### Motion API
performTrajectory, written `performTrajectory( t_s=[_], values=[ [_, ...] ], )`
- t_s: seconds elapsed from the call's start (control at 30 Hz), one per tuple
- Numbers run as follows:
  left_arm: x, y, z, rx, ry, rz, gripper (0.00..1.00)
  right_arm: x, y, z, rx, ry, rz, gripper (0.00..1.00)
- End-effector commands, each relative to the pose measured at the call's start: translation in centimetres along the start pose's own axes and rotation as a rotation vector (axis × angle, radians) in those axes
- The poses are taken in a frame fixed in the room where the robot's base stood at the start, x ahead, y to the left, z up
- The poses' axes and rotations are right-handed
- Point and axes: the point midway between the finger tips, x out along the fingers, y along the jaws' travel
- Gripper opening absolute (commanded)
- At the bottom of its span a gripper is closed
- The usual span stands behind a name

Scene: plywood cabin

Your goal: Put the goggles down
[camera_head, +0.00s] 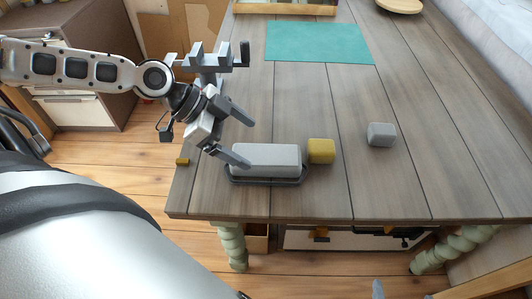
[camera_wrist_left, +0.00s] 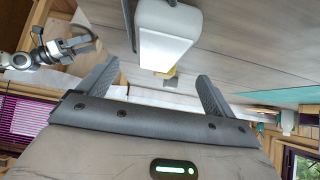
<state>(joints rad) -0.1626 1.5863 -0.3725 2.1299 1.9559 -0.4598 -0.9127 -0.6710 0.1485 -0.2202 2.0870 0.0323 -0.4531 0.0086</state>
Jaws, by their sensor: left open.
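I cannot make out anything that is clearly goggles in either view. My left gripper (camera_head: 248,143) is open, with its two fingers spread at the near left of the table. Its lower fingertip is at the upper left end of a long pale block (camera_head: 265,159) on a dark tray (camera_head: 268,182); I cannot tell whether they touch. In the left wrist view the pale block (camera_wrist_left: 167,45) lies beyond the open fingers (camera_wrist_left: 160,75), and nothing is held between them. Another gripper (camera_wrist_left: 72,46), probably my right one, shows small at the left; its jaw state is unclear.
On the wooden table (camera_head: 400,180), a yellow cube (camera_head: 321,151) sits beside the block and a grey cube (camera_head: 381,134) lies further right. A small yellow piece (camera_head: 182,161) is near the left edge. A teal mat (camera_head: 318,43) lies farther back. The right front is clear.

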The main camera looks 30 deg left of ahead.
Motion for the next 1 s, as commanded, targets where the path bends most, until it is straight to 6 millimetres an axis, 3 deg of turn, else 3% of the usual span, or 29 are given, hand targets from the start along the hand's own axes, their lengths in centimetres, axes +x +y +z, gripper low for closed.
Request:
performTrajectory(
  t_s=[0.1,0.37,0.7,1.0],
  values=[
    [1.4,0.0,0.1,0.001,0.005,0.000,0.91,0.5,-0.1,0.4,0.019,0.015,-0.006,0.87],
    [2.4,0.0,-0.1,-0.002,0.002,-0.005,0.91,0.6,-0.2,0.3,0.031,0.027,-0.011,0.87],
    [6.4,0.3,-0.1,-0.004,0.002,-0.005,0.91,0.9,-0.3,0.4,0.044,0.035,-0.017,0.87],
    [7.0,0.4,0.0,-0.002,-0.003,-0.005,0.91,0.8,-0.3,0.3,0.044,0.036,-0.017,0.87]
  ],
)
